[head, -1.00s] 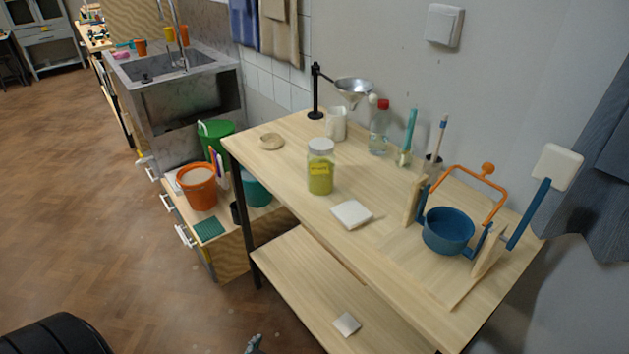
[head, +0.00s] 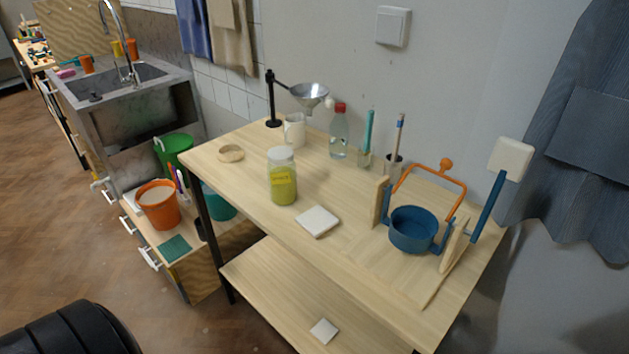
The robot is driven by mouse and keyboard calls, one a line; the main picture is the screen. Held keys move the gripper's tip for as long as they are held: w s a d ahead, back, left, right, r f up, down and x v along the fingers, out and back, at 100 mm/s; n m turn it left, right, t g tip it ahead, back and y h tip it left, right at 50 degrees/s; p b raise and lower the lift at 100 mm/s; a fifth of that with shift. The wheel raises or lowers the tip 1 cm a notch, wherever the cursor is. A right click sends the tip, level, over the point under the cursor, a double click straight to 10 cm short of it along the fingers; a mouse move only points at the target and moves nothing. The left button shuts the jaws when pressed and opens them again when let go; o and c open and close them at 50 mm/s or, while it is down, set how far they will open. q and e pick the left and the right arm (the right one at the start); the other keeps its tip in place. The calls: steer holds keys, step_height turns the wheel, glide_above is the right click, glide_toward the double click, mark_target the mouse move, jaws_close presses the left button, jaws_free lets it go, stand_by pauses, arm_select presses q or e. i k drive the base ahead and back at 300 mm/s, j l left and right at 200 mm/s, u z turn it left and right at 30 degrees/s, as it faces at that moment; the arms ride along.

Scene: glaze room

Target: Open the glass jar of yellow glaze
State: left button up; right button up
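The glass jar of yellow glaze (head: 283,187) stands upright on the wooden table (head: 330,255), left of its middle. It has a yellow label, and yellow-green glaze fills its lower part. A pale lid (head: 281,155) sits on its top. Neither of my grippers shows in the head view, and nothing touches the jar.
A white tile (head: 318,221) lies right of the jar. Behind stand a white jug (head: 294,130), a funnel on a stand (head: 309,94) and a clear bottle (head: 339,140). A blue pot (head: 412,230) sits at right. A round wooden piece (head: 231,153) lies left.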

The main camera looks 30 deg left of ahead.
mark_target(282, 179)
steer(key=j+z, duration=0.25)
steer(key=j, duration=0.25)
steer(key=j+z, duration=0.25)
steer(key=j, duration=0.2)
steer(key=k+j+z, duration=0.15)
steer(key=j+z, duration=0.15)
steer(key=j, duration=0.15)
